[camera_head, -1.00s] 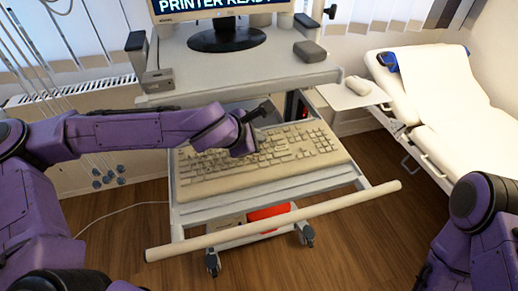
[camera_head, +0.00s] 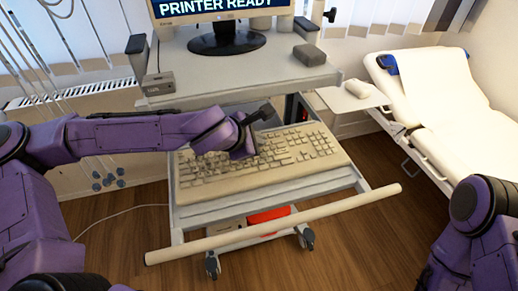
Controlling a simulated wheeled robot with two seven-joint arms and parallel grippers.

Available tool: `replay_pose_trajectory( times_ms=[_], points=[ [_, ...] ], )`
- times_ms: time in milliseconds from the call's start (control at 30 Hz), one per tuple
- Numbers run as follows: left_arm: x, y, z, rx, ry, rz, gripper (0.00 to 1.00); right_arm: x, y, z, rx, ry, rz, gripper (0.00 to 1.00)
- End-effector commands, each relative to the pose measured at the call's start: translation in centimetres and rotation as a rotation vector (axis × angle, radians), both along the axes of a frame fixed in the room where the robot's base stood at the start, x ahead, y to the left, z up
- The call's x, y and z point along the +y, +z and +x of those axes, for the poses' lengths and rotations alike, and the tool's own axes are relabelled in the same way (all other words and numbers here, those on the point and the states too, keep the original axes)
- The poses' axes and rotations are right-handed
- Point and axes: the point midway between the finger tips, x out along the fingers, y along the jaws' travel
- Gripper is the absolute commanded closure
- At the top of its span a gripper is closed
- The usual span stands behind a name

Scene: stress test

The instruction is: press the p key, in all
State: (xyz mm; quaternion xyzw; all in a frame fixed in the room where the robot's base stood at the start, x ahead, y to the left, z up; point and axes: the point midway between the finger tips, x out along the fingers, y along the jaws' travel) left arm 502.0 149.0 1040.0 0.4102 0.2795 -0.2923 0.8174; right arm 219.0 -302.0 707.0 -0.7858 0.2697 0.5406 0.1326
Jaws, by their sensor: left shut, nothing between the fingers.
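A beige keyboard (camera_head: 290,160) lies on the pull-out tray (camera_head: 210,208) of a grey cart. My left arm reaches in from the left, and my left gripper (camera_head: 240,152) is over the upper middle of the keyboard, pointing down. It is shut and empty. The gripper and forearm hide part of the upper left keys. The p key is too small to pick out, and I cannot tell whether the fingertips touch a key. My right arm (camera_head: 480,215) shows at the right edge; its gripper is out of view.
A monitor (camera_head: 215,10) reading "PRINTER READY" stands on the cart's upper shelf (camera_head: 245,70). A mouse (camera_head: 358,88) lies on a side shelf. A white rail (camera_head: 280,225) crosses in front of the tray. A bed (camera_head: 440,110) stands at right.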

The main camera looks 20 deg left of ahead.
Motion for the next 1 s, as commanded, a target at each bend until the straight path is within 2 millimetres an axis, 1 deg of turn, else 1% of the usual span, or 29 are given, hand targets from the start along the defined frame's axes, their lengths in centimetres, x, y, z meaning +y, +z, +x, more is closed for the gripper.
replay_pose_trajectory(
  times_ms=[733,1000],
  points=[
    [0.00,-0.02,0.00,0.000,0.000,0.000,1.00,0.00,-0.01,-0.01,0.000,0.000,0.000,1.00],
    [0.00,-0.81,-0.01,0.000,-0.001,0.001,1.00,0.00,-0.28,0.00,0.000,0.000,0.000,1.00]
  ],
)
